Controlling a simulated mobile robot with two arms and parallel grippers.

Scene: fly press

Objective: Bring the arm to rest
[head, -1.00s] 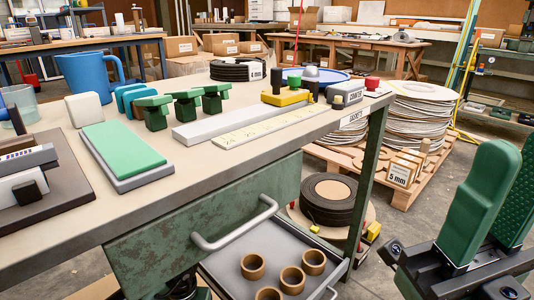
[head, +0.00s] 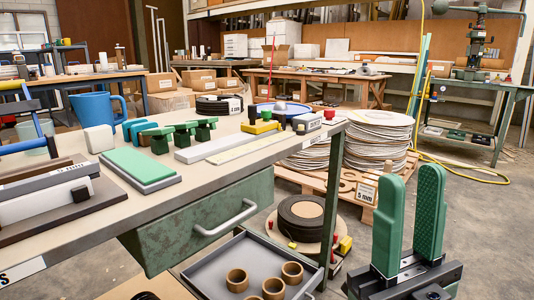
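My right gripper (head: 409,220) is at the lower right, its two green fingers pointing up. The fingers stand apart and the ribbed inner face of one shows. Nothing is held between them. It is to the right of the green workbench (head: 205,222), over the concrete floor, clear of the bench and the pallet. The rest of the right arm is mostly out of view. My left gripper is not in view.
The bench top holds a green-topped block (head: 139,165), green knobs, a blue mug (head: 95,110) and a yellow tool (head: 262,127). Below is a grey tray (head: 218,269) with several brown rings. Right of the bench are a pallet of discs (head: 379,135) and a black coil (head: 302,218). A press (head: 477,50) stands at the back right.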

